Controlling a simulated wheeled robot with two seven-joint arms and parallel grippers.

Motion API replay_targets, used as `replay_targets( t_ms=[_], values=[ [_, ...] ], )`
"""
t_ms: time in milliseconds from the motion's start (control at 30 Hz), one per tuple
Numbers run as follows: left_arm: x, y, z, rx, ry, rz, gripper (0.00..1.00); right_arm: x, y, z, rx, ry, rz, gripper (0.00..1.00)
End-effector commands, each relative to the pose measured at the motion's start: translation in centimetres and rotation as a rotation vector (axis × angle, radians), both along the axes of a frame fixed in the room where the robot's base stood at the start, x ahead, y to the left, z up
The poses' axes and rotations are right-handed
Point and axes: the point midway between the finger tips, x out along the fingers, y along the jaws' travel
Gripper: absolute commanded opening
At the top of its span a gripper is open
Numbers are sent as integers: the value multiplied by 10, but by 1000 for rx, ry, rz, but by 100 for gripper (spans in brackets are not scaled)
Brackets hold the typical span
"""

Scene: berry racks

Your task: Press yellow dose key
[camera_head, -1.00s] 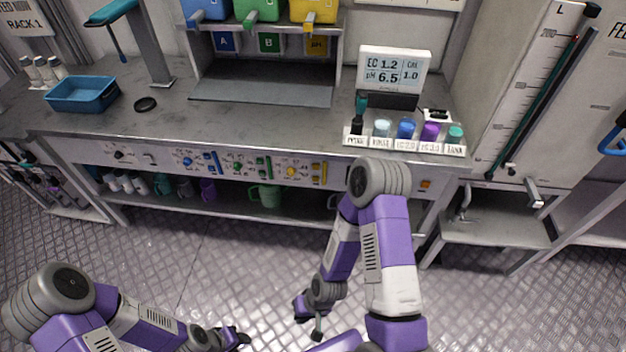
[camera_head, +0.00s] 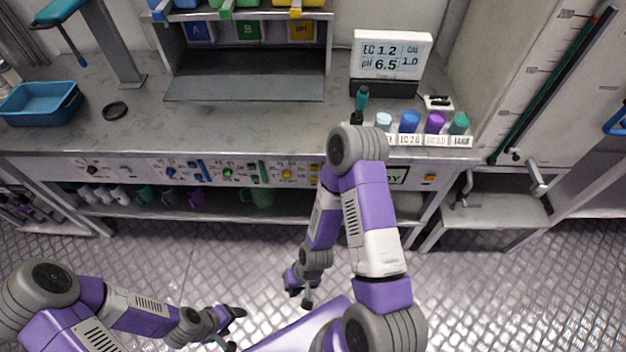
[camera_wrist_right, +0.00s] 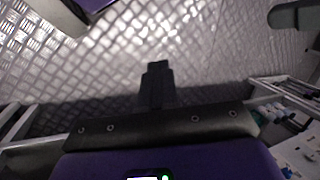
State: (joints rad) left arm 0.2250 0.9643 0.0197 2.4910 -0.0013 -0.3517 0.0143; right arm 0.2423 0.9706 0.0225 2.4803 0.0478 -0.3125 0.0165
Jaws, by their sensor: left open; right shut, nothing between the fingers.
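The control panel (camera_head: 140,168) runs along the bench front, with black, blue, green and yellow controls. The yellow knob (camera_head: 286,174) is in its right half. The yellow key (camera_head: 312,173) is just right of the knob, close to my right arm's outline. My right gripper (camera_head: 307,300) hangs low over the floor, in front of and below the panel, apart from it. It is shut and empty; its dark fingers also show in the right wrist view (camera_wrist_right: 158,85). My left gripper (camera_head: 232,328) is open and empty, low at the bottom centre.
Coloured-cap bottles (camera_head: 409,121) and a meter display (camera_head: 390,60) stand at the bench's right. A blue tray (camera_head: 40,104) is at the left. Mugs (camera_head: 257,197) stand on the shelf under the panel. The floor (camera_head: 150,245) before the bench is clear.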

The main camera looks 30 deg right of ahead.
Motion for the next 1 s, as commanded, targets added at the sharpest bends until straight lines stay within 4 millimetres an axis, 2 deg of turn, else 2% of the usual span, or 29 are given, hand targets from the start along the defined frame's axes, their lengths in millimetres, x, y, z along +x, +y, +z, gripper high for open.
replay_targets(
  t_ms=[167, 267, 333, 467, 567, 667, 700, 800, 900, 1000],
  values=[
    [0, 0, 1, 0, -1, 0, 65, -31, -9, -12, 25, 309, -286, 0],
    [0, 0, 1, 0, 0, 0, 65, -46, 0, -10, 105, 555, -535, 0],
    [0, 0, 1, 0, -1, 0, 65, -45, 11, -3, 196, 718, -716, 0],
    [0, 0, 2, 0, -1, 0, 65, -16, 28, 12, 434, 976, -1063, 0],
    [0, 0, 2, 0, 0, 0, 65, 28, 26, 23, 678, 1118, -1326, 0],
    [0, 0, 2, 0, 0, 0, 65, 81, 0, 29, 971, 1193, -1582, 0],
    [0, 0, 2, 0, 0, 0, 65, 101, -17, 30, 1097, 1203, -1679, 0],
    [0, 0, 3, 0, 0, 0, 65, 140, -67, 29, 1386, 1173, -1873, 0],
    [0, 0, 3, 0, 0, 0, 65, 161, -113, 27, 1609, 1103, -2001, 0],
    [0, 0, 3, 0, 0, 0, 65, 170, -147, 25, 1761, 1033, -2082, 0]
  ],
)
